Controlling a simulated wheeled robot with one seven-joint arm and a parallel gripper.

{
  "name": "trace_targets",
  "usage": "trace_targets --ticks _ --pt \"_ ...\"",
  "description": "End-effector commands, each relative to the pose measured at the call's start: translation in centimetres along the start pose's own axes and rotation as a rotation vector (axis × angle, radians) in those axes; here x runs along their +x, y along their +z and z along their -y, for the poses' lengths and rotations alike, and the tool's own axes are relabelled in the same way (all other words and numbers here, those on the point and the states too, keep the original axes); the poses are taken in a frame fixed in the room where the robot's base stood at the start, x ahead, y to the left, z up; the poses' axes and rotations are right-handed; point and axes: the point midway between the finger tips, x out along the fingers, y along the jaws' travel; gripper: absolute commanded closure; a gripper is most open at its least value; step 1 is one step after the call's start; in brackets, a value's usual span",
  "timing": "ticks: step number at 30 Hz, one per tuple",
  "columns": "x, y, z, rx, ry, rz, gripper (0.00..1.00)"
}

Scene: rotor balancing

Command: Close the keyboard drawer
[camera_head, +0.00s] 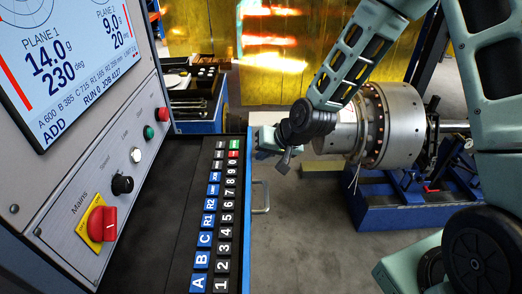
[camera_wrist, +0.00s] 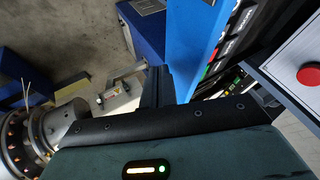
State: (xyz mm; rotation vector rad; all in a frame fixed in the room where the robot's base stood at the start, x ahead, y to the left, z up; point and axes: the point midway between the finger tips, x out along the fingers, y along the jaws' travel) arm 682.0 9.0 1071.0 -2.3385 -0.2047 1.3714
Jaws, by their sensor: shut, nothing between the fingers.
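The keyboard drawer (camera_head: 245,215) stands pulled out from the grey console at the left. Its tray carries a strip of blue, black, red and green keys (camera_head: 215,215). A silver handle (camera_head: 262,197) sticks out from its blue front. In the wrist view the drawer's blue front (camera_wrist: 203,42) and some keys show at the upper right. My gripper (camera_head: 284,160) is beyond and to the right of the drawer's far end, apart from the handle in the head view. Its dark fingers (camera_wrist: 155,88) are shut and empty, close to the blue front in the wrist view; contact cannot be told.
The console panel (camera_head: 110,185) with a red mains switch (camera_head: 102,223) is above the drawer's left side. A metal rotor (camera_head: 395,125) on a blue stand (camera_head: 400,212) is at the right. A tool cart (camera_head: 200,95) stands behind. Bare floor lies between drawer and stand.

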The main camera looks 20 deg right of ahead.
Motion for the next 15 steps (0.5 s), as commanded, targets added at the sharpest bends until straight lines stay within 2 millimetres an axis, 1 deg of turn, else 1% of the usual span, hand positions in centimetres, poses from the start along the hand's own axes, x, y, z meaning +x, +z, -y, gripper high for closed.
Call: trace_targets --ticks 1,4,15 --pt "0.05 -0.02 0.40 -0.002 -0.001 0.001 1.00" --pt "0.26 -0.01 0.62 -0.002 0.000 0.000 1.00" --pt "0.37 0.03 0.70 -0.001 0.000 0.000 1.00"
